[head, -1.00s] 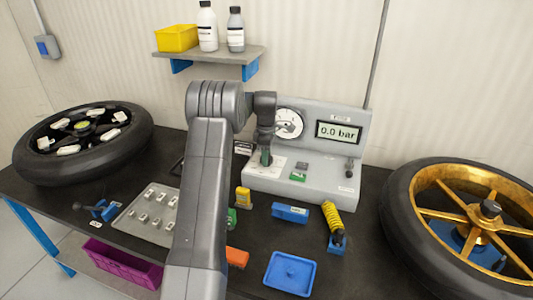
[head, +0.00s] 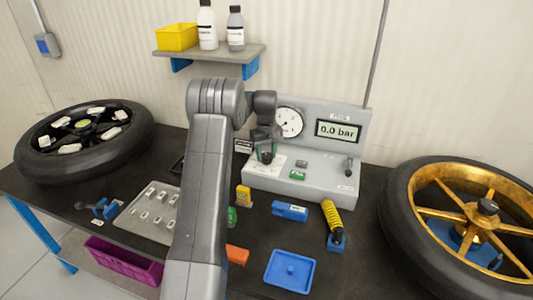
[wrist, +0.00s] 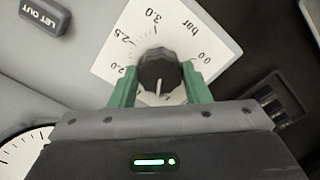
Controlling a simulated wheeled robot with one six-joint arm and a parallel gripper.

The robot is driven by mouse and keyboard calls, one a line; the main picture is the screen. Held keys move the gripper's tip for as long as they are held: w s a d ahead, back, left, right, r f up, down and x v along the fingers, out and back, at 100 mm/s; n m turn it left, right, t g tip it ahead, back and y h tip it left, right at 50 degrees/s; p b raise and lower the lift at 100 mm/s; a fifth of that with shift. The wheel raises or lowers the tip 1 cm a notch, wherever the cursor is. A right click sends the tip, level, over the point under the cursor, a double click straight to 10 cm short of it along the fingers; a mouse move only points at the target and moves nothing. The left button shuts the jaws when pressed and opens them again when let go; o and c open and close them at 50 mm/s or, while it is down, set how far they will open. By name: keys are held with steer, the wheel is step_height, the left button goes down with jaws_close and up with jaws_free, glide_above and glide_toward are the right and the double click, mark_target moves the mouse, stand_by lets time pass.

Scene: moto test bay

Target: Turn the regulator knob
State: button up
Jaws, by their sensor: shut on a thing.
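The regulator knob (wrist: 159,66) is black and round, with a white pointer line, and sits on a white dial plate (wrist: 120,50) marked 2.0, 2.5, 3.0, bar and 0.0. In the wrist view its pointer line faces down toward my palm. My gripper (wrist: 160,78) has one green finger on each side of the knob and is shut on it. In the head view my gripper (head: 265,157) is at the left of the grey test bench (head: 315,185) and mostly hides the knob. The display (head: 338,131) reads 0.0 bar.
A round gauge (head: 289,122) stands just behind my gripper. A LET OUT button (wrist: 45,14) is near the dial plate. A blue tray (head: 290,271), a yellow coiled hose (head: 331,214) and two wheels (head: 140,150) (head: 408,240) lie around the bench.

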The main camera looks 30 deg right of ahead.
steer(key=m, duration=0.7)
steer(key=shift+r, duration=0.1)
steer(key=m, duration=0.6)
steer(key=shift+m, duration=0.4)
steer(key=m, duration=1)
steer(key=shift+m, duration=0.3)
steer(key=o, duration=1)
